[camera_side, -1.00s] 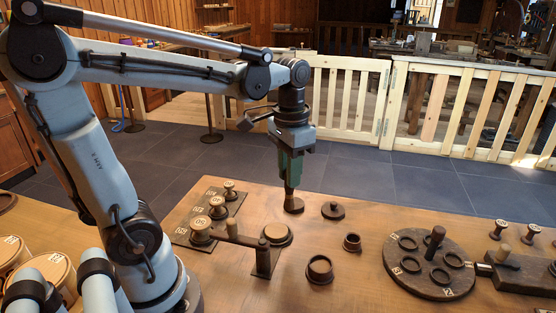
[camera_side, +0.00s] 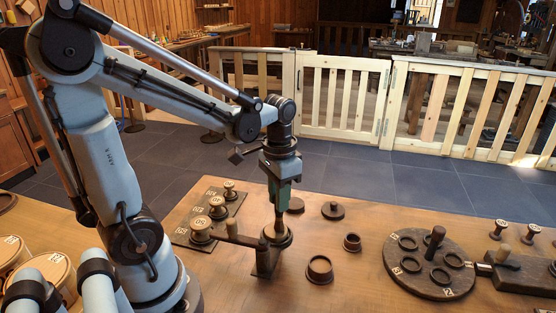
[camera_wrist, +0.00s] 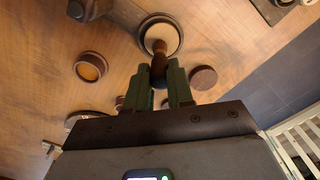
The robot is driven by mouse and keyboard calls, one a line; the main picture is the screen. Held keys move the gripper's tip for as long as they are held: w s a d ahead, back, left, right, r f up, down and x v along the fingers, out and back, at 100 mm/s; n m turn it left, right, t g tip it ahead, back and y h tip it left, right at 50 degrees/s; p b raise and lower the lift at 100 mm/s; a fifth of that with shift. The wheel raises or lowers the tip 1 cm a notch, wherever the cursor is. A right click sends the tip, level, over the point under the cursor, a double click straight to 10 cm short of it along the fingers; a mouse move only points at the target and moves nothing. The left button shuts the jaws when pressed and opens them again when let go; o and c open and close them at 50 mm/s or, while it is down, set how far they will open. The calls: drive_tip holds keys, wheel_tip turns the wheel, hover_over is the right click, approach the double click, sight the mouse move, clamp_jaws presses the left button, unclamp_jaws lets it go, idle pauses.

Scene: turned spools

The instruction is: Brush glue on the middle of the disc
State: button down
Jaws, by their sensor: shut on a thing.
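My gripper (camera_side: 279,198) is shut on a brush (camera_side: 279,217) that points down. The brush is over the pale round disc (camera_side: 289,238), which has a dark rim. In the wrist view, my gripper (camera_wrist: 160,84) holds the brush (camera_wrist: 157,52), and its far end overlaps the middle of the disc (camera_wrist: 165,31). I cannot tell whether the bristles touch the disc. The brush and my gripper hide part of the disc in the side view.
A brown round piece (camera_side: 297,205) and a knobbed lid (camera_side: 333,210) lie behind. A dark post (camera_side: 264,259) and a board with spools (camera_side: 218,207) stand close on the left.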

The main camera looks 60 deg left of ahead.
drive_tip(key=shift+s+a+f, duration=0.1)
drive_tip(key=shift+s+a, duration=0.95)
drive_tip(key=shift+a, duration=0.2)
drive_tip(key=shift+w+d, duration=1.85)
drive_tip(key=shift+d, duration=0.3)
drive_tip(key=shift+s+a, duration=1.95)
drive_tip(key=shift+a, duration=0.1)
drive_tip(key=shift+w+d, duration=1.8)
drive_tip(key=shift+d, duration=0.35)
wheel_tip(320, 180, up, 8)
